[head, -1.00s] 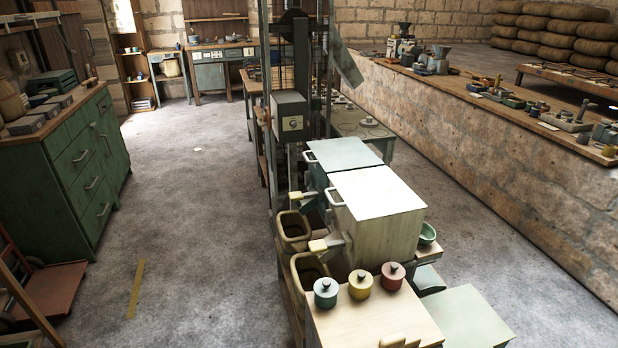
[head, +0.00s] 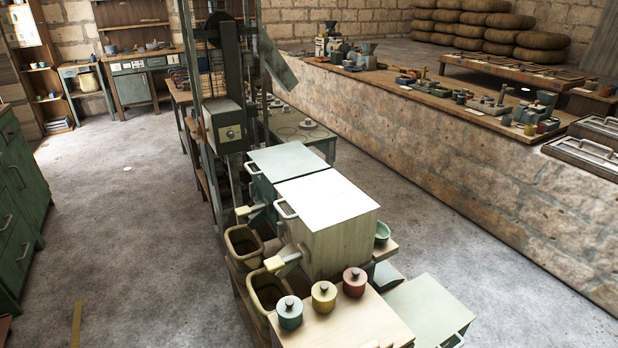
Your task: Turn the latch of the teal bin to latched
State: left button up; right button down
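The teal bin (head: 287,158) stands behind a cream bin (head: 328,208) on a bench in the middle of the head view. Its lid is closed, and much of its front is hidden by the cream bin. A latch with a pale yellow tip (head: 243,211) sticks out to the left at the teal bin's front. A similar latch (head: 275,263) sticks out from the cream bin. Neither of my grippers shows in the head view.
Two open tan tubs (head: 243,247) stand below the latches. Teal, yellow (head: 323,295) and red lidded pots stand on a nearer wooden top. A green cabinet (head: 18,215) is at left. The floor (head: 130,230) between cabinet and bench is clear.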

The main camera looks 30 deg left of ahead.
aim_at(252, 188)
jog(key=j+z, duration=0.2)
jog(key=j, duration=0.4)
jog(key=j+z, duration=0.15)
jog(key=j, duration=0.45)
jog(key=j+z, duration=0.2)
jog(key=j, duration=0.4)
jog(key=k+j+z, duration=0.15)
jog(key=j, duration=0.4)
jog(key=k+j+z, duration=0.2)
jog(key=j, duration=0.35)
jog(key=i+j, duration=0.05)
jog(key=i, duration=0.05)
